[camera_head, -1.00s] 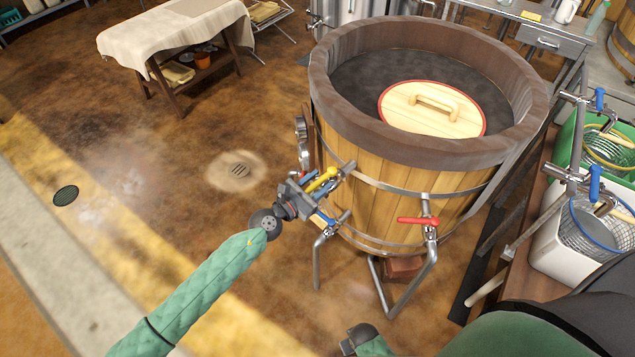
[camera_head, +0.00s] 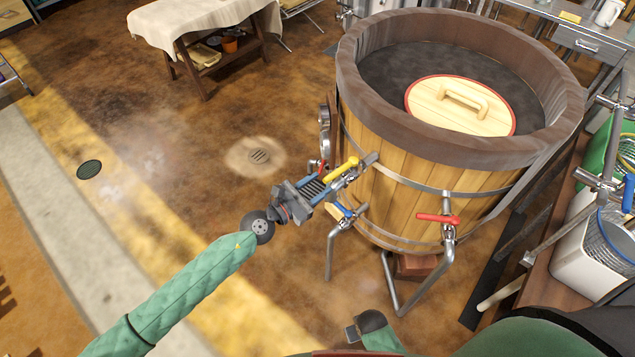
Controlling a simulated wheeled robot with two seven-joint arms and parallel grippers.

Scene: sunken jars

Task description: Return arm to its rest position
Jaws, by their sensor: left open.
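My left arm, in a green quilted sleeve, comes in from the lower left of the head view. Its grey left gripper (camera_head: 330,186) is open, with nothing seen between its fingers. It points at the left side of the wooden tub (camera_head: 415,190), close by the tap with the yellow handle (camera_head: 346,168). The fingertips overlap the tap in the picture, so I cannot tell whether they touch it. A green-sleeved part of mine shows at the bottom middle, but no right gripper can be made out.
Taps with a blue handle (camera_head: 343,210) and a red handle (camera_head: 438,218) stick out of the tub. A round wooden lid (camera_head: 460,105) lies inside it. A cloth-covered table (camera_head: 200,18) stands at the back. The floor around the drain (camera_head: 258,156) is clear.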

